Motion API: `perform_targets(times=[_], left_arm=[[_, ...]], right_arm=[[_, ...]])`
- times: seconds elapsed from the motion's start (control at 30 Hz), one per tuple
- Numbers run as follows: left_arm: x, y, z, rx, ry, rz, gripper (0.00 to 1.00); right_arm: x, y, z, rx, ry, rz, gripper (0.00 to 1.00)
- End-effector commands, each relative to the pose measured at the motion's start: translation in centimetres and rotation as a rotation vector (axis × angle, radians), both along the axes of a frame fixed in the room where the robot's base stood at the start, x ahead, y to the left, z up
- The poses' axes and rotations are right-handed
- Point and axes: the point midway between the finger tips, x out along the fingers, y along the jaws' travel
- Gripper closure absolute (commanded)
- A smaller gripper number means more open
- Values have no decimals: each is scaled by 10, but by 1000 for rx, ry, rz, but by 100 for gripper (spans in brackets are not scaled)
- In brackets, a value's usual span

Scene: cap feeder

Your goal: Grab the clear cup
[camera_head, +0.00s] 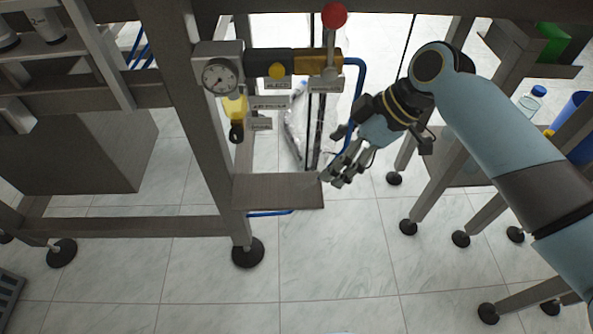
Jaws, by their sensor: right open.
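A yellowish see-through cup (235,108) with a dark lower end hangs under the round gauge (221,76) on the frame post. It is the only cup shape I see on this unit, and I cannot tell for sure that it is the clear cup. My right gripper (332,156) is open and empty, to the right of and lower than this cup in the picture, apart from it. A clear crumpled-looking item (296,130) shows behind the unit, partly hidden by dark upright tubes. My left gripper is not in view.
A red-knobbed lever (334,16) stands on the unit's right end, beside a blue hose (360,80). A grey plate (280,191) juts out below. Frame posts and legs stand left and right. A clear bottle (531,103) is at the right. Floor in front is clear.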

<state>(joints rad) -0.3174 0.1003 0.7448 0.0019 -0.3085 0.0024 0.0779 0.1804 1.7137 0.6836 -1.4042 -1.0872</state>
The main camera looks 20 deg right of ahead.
Motion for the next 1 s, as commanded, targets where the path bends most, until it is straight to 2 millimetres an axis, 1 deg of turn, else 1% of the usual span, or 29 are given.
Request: perform_targets(times=[0.03, 0.2, 0.3, 0.47, 0.57, 0.63, 0.7, 0.8, 0.9, 1.0], left_arm=[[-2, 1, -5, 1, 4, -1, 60], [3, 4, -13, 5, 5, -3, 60], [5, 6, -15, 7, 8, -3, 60], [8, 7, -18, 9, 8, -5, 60], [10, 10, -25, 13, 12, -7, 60], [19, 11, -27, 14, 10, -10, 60], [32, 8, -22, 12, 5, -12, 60], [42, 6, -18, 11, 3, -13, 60], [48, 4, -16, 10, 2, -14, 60], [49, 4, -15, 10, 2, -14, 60]], right_arm=[[3, 3, -9, 3, 1, -2, 18], [11, 17, -33, 3, 1, -2, 18], [14, 24, -43, 3, 1, -3, 18], [18, 30, -52, 1, 0, -2, 18], [24, 39, -65, 3, 1, -3, 18], [30, 48, -76, 3, 2, -4, 18], [30, 49, -79, 1, 2, -4, 18], [32, 53, -85, 1, 1, -4, 18], [34, 55, -86, 0, 0, -4, 18], [34, 55, -86, -1, -1, -3, 18]])
